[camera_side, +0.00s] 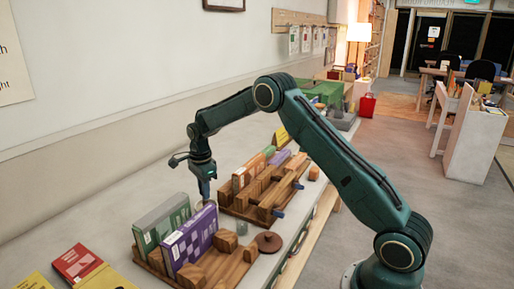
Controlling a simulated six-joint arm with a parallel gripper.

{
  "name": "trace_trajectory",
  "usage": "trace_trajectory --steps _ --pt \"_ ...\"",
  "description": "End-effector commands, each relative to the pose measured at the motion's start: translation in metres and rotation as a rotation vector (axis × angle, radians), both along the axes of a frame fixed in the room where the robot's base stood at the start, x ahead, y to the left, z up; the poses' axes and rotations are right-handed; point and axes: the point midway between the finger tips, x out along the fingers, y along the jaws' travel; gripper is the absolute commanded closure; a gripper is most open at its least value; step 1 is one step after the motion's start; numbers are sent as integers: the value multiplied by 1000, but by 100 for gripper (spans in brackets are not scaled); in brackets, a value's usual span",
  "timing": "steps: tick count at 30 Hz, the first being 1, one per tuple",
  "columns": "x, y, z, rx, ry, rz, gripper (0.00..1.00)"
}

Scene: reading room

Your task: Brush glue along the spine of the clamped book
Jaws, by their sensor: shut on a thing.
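My gripper (204,179) points down over the wooden press nearest the camera. It is shut on a small, thin thing that looks like the brush; its shape is hard to make out at this size. The held thing's lower end is close to the far end of a purple book (190,240); I cannot tell whether they touch. The purple book stands upright in the near wooden press (224,272), beside a grey-green book (162,222). No glue can be made out on the books.
A second wooden press (262,198) with several coloured books stands behind. A brown round knob (268,242) sits right of the near press. A red book (76,263) and a yellow book (106,278) lie at the front left. The wall runs along the bench's left side.

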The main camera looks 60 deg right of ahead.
Motion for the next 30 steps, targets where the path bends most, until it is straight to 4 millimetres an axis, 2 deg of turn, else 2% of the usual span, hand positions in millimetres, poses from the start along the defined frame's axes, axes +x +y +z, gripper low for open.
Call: trace_trajectory --steps 30 --pt "0 0 -6 0 1 0 100"
